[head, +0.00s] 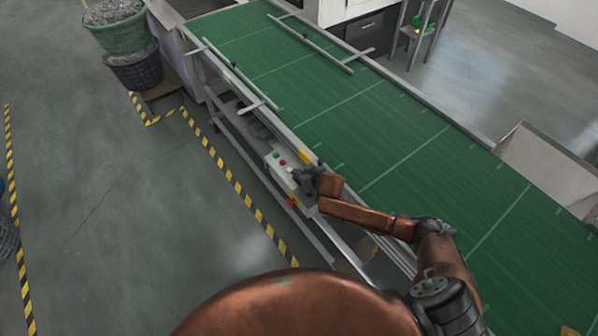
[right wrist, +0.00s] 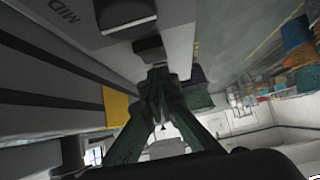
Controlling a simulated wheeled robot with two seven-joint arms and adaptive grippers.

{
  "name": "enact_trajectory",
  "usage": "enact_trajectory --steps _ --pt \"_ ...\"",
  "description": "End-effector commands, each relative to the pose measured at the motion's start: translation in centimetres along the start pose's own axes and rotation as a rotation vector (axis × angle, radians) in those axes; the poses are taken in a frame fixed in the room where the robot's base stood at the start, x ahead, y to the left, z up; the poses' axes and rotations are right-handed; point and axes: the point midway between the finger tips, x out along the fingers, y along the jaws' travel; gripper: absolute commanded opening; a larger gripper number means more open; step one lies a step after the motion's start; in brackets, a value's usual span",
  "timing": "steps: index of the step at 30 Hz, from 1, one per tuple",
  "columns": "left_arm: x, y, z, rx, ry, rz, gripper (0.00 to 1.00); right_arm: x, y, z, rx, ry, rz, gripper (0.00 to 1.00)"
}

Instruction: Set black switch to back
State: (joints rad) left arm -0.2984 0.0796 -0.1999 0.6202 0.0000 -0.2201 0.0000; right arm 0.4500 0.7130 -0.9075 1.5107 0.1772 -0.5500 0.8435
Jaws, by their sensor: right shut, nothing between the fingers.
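A grey control box (head: 291,163) with small coloured buttons is fixed to the near side of the conveyor. My right gripper (head: 303,177) is at this box, shut and empty, and hides part of it in the head view. In the right wrist view its closed fingertips (right wrist: 157,82) point at a black switch part (right wrist: 149,48) on the box face, very close to it; I cannot tell whether they touch. A label reading "MID" (right wrist: 68,16) is to the left of the switch. Which position the switch is in cannot be told. My left gripper is not in view.
The green conveyor belt (head: 390,130) runs along behind the box, with metal guide rails (head: 235,75). Black-and-yellow floor tape (head: 232,180) and stacked baskets (head: 135,68) are at left. The floor there is clear.

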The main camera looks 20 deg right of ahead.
Motion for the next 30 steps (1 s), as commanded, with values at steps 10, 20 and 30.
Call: enact_trajectory --steps 10,20,30 --pt "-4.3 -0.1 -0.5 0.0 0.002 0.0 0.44 -2.4 -0.1 -3.6 0.001 0.001 -0.001 0.0" --pt "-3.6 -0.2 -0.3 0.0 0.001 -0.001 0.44 -8.1 0.1 -4.5 0.0 0.001 0.0 0.0" --pt "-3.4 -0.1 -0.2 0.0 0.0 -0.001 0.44 -11.7 0.0 -5.4 0.0 0.0 0.001 0.0"
